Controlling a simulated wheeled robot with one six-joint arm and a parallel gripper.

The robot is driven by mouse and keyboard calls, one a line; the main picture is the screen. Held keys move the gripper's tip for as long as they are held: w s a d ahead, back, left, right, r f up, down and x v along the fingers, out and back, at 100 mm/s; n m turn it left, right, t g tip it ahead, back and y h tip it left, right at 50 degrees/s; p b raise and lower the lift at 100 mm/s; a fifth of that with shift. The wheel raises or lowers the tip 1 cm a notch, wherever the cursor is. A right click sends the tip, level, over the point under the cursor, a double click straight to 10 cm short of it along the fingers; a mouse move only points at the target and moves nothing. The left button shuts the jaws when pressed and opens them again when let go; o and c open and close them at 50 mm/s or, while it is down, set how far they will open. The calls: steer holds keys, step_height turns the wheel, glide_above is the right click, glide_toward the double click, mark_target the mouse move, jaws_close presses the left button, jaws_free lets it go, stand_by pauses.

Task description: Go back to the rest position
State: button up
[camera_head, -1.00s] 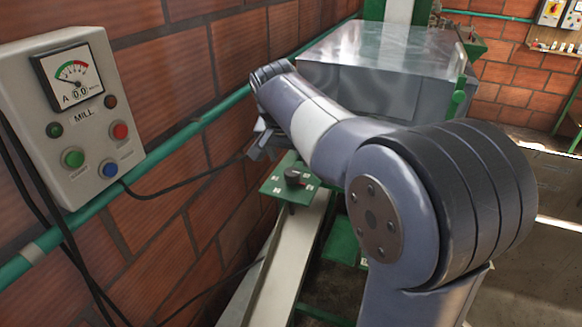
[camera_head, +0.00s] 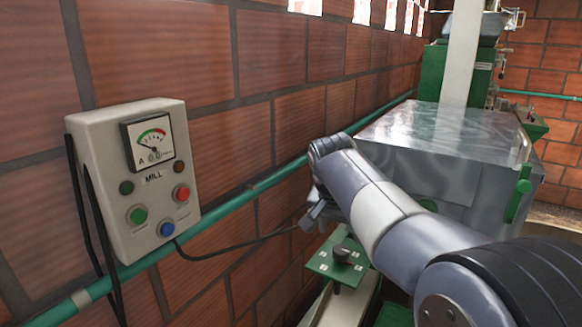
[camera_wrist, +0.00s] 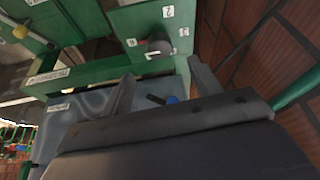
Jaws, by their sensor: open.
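My gripper (camera_head: 314,216) is empty, with its two fingers spread apart in the wrist view (camera_wrist: 161,76). In the head view it is small and partly hidden by my wrist, just above and left of a green plate (camera_head: 322,262) with a dark knob (camera_head: 342,253). The knob also shows in the wrist view (camera_wrist: 157,46), beyond the fingertips and apart from them. My arm is stretched forward, in front of the grey metal box.
A MILL control box (camera_head: 150,215) with a gauge and buttons hangs on the brick wall at left. A green pipe (camera_head: 240,197) runs along that wall. The large grey metal box (camera_head: 440,130) stands right of my wrist. A black cable (camera_head: 240,247) crosses the wall near my gripper.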

mark_target(342, 250)
steer(key=p+x, duration=0.1)
steer(key=x, duration=0.7)
steer(key=shift+f, duration=0.1)
steer(key=shift+n, duration=0.6)
steer(key=shift+s, duration=0.1)
